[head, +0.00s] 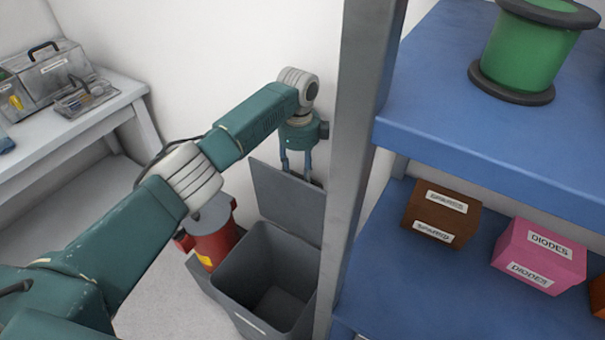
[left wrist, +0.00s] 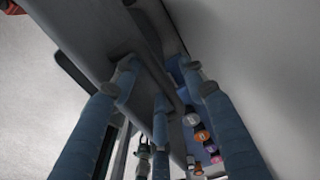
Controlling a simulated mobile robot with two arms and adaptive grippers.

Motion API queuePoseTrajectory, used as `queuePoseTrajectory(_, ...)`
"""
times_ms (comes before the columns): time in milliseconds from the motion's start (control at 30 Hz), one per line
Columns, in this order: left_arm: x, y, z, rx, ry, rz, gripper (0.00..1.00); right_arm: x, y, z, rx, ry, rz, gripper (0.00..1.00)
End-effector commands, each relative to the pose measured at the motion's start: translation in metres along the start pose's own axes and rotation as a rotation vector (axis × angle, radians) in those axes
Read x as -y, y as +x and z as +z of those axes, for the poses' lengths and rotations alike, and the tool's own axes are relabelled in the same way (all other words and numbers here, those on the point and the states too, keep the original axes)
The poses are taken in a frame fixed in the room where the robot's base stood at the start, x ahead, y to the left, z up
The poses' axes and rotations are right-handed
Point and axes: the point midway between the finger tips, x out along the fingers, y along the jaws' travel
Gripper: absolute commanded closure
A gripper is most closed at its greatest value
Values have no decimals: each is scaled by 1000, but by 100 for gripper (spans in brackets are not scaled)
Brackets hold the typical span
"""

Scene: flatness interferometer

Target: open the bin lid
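The grey bin (head: 236,300) stands on the floor left of the shelf post, with its inside showing. Its grey lid (head: 288,205) is raised, standing steeply up from the bin's back edge. My left gripper (head: 296,172) is at the lid's top edge, fingers pointing down and apart. In the left wrist view the blue fingers of the gripper (left wrist: 158,82) are spread, with a grey panel, seemingly the lid (left wrist: 95,45), close by. I cannot tell whether a finger touches it. The post hides the bin's right side. My right gripper is in neither view.
A grey post (head: 356,130) and blue shelves (head: 470,135) stand close on the right, with a green spool (head: 525,55), a brown box (head: 440,215) and a pink box (head: 540,257). A red container (head: 212,240) stands beside the bin. A white bench (head: 75,125) is at left.

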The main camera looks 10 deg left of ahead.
Motion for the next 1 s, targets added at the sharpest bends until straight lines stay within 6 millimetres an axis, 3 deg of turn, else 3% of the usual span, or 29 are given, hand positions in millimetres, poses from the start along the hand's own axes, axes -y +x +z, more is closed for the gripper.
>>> queuePoseTrajectory(33, 14, -26, 3, 12, 10, -52, 61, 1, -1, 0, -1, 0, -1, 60)
queuePoseTrajectory(400, 1, -98, -5, 2, 6, -27, 61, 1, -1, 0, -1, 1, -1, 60)
queuePoseTrajectory(600, -2, -116, -7, -1, 7, -19, 61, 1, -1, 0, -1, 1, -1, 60)
queuePoseTrajectory(1000, -4, -117, -7, -2, 6, -15, 61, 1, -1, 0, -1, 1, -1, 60)
